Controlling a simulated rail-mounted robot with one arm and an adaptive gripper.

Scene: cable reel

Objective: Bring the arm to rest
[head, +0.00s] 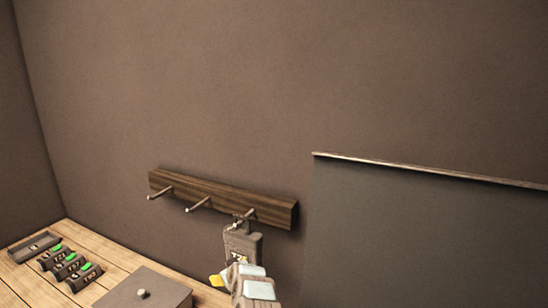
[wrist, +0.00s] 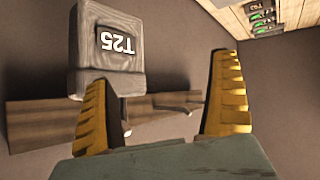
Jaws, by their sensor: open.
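A grey block-shaped tag (head: 243,243) hangs below the right-hand peg of a dark wooden wall rack (head: 225,197). In the wrist view the tag (wrist: 108,55) reads T25 and lies at the upper left, by the rack (wrist: 45,122). My gripper (head: 236,277) is low in the head view, in front of the tag's lower part. In the wrist view my gripper (wrist: 163,72) has its yellow fingers wide apart with nothing held between them. The tag appears beyond the left finger; whether they touch cannot be told.
The rack's other two pegs (head: 160,193) are bare. On the wooden table (head: 110,258) stand several dark labelled pieces with green tops (head: 70,265), a small tray (head: 34,247) and a grey box with a knob (head: 145,290). A dark panel (head: 430,235) fills the right.

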